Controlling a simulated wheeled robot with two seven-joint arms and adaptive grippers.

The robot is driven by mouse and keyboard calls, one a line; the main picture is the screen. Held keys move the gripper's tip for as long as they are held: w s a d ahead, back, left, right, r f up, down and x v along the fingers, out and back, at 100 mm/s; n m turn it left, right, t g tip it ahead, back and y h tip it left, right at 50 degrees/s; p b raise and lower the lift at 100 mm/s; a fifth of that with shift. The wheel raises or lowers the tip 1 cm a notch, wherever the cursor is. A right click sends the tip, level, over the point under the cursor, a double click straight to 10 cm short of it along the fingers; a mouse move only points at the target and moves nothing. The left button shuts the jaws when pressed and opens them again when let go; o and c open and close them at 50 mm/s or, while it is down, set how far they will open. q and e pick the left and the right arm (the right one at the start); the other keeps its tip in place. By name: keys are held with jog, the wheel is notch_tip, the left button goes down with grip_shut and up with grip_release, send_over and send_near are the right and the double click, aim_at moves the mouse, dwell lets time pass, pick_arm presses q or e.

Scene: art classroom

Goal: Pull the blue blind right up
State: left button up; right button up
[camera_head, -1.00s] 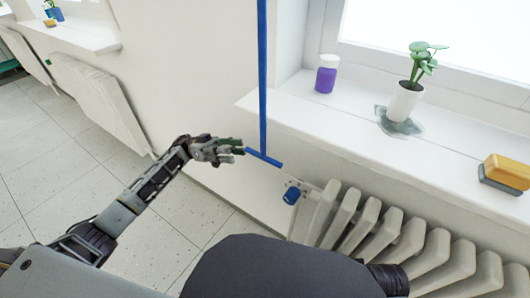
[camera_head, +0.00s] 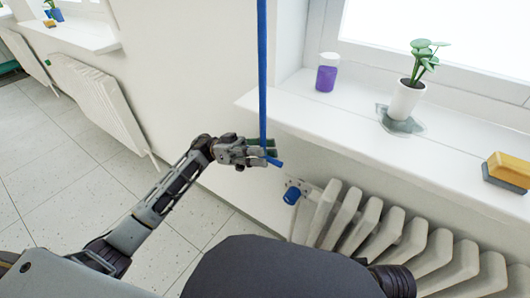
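A thin blue rod (camera_head: 262,70) hangs down in front of the wall, left of the window sill. Its lower end has a short blue crossbar (camera_head: 275,163), partly hidden by my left gripper. My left gripper (camera_head: 266,148) is at the rod's lower end, just above the crossbar. Its two dark-tipped fingers reach past the rod and look apart, with the rod at them. I cannot tell whether they touch it. The blind itself is not in view. My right gripper is not in view.
A white sill (camera_head: 345,118) on the right holds a purple-and-white jar (camera_head: 327,75), a potted plant (camera_head: 405,98) in a wet patch, and a yellow sponge (camera_head: 508,170). Floor on the left is clear.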

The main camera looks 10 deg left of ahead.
pick_arm(q)
jog(key=shift+s+d+r, duration=0.15)
jog(key=shift+d+r, duration=0.05)
jog(key=shift+d, duration=0.25)
jog(key=shift+c, duration=0.2)
grip_shut()
jog(key=shift+a, duration=0.1)
